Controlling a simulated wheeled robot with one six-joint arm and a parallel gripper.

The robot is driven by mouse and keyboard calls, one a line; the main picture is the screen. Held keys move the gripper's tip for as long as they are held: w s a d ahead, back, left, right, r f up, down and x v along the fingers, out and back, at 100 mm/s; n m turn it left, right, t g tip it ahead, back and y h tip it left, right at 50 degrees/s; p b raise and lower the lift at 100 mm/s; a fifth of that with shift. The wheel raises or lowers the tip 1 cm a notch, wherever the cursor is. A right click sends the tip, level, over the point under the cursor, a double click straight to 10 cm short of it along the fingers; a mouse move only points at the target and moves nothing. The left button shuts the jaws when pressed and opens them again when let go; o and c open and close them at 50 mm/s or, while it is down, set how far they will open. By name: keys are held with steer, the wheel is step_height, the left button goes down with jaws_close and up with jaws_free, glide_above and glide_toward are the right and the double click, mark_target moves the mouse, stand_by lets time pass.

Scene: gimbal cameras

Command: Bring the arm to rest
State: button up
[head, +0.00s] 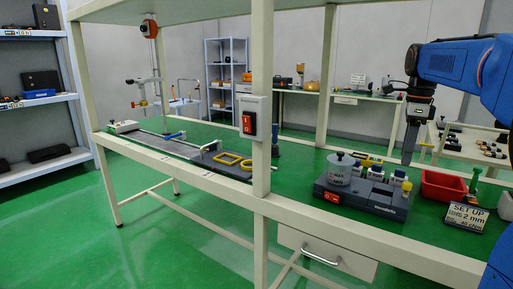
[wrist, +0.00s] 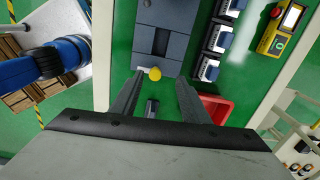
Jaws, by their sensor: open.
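My blue arm (head: 455,62) reaches in from the right in the head view. My gripper (head: 408,158) points down above the right part of the green-topped bench, near the back of a dark grey device (head: 365,199). In the wrist view my gripper (wrist: 160,80) has its two dark fingers apart, with nothing held between them. A yellow knob (wrist: 155,74) shows between the fingertips, lower down on the device. Whether the fingers touch anything is not clear, but they appear to be above it.
A red bin (head: 443,186) and a "SET UP 2 mm" sign (head: 466,217) stand to the right of the device. A bench post (head: 262,100) with a red switch box (head: 248,123) rises in front. Bench top between is mostly clear.

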steer(key=s+a+f+n+t, duration=0.1)
steer(key=s+a+f+n, duration=0.35)
steer(key=s+n, duration=0.2)
steer(key=s+a+f+n+t, duration=0.1)
steer(key=s+a+f+n, duration=0.2)
steer(key=s+a+n, duration=0.35)
steer(key=s+a+f+n+t, duration=0.2)
steer(key=s+a+f+n, duration=0.2)
steer(key=s+f+n, duration=0.7)
steer(key=s+f, duration=0.3)
steer(key=s, duration=0.2)
steer(key=shift+s+f+t, duration=0.2)
steer(key=shift+s+t, duration=0.05)
steer(key=shift+t, duration=0.05)
